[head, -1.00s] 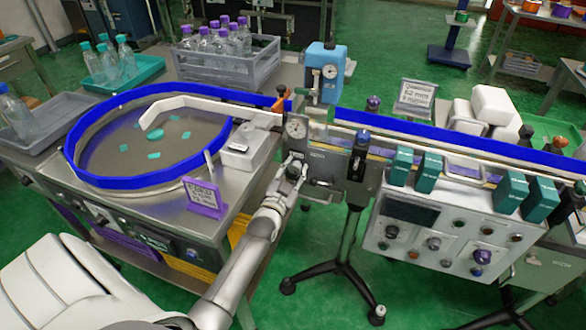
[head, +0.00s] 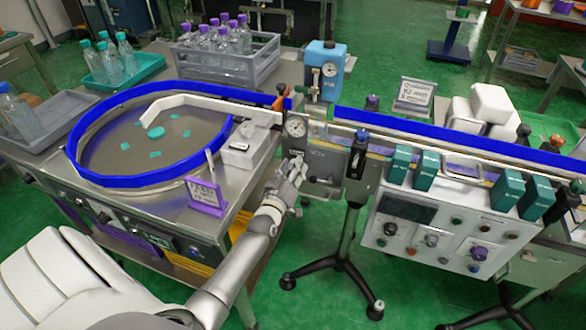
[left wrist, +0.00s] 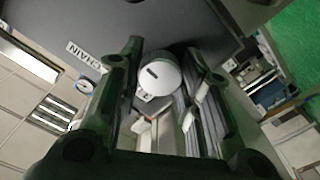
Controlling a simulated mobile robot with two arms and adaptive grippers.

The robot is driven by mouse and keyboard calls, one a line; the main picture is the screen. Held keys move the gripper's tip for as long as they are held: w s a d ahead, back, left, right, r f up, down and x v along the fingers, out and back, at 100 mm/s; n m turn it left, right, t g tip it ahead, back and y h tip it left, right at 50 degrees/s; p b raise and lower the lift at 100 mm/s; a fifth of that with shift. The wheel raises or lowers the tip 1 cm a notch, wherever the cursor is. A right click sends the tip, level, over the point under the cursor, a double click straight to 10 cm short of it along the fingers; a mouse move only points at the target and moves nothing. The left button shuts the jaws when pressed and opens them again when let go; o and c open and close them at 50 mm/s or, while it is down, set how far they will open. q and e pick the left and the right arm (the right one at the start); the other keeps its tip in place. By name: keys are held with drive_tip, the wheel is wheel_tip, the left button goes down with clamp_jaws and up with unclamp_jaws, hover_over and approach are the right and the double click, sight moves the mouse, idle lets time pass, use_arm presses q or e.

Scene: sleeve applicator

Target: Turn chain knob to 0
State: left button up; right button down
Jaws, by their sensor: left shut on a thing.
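In the head view, my left gripper (head: 294,168) is at the front of the grey unit (head: 322,166) below a round dial gauge (head: 295,127). The knob is hidden there by the gripper. I cannot read a scale around the knob. My right gripper is not in view.
A round blue-rimmed turntable (head: 75,166) stands to the left, with a purple-based sign (head: 205,194) at its front. A control box (head: 440,236) with several knobs is to the right. A black tripod stand (head: 343,250) is below the unit.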

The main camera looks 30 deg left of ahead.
use_arm(q)
drive_tip(key=n, duration=0.4)
drive_tip(key=shift+f+n, duration=0.15)
drive_tip(key=shift+n, duration=0.15)
drive_tip(key=n+b, duration=0.1)
drive_tip(key=n, duration=0.3)
drive_tip(key=shift+d+n, duration=0.1)
drive_tip(key=shift+n, duration=0.2)
drive_tip(key=n+b, duration=0.1)
drive_tip(key=n, duration=0.3)
drive_tip(key=shift+n+b, duration=0.8)
drive_tip(key=shift+n, duration=1.7)
drive_tip(key=o, duration=1)
drive_tip(key=shift+r, duration=0.2)
drive_tip(key=shift+o, duration=0.2)
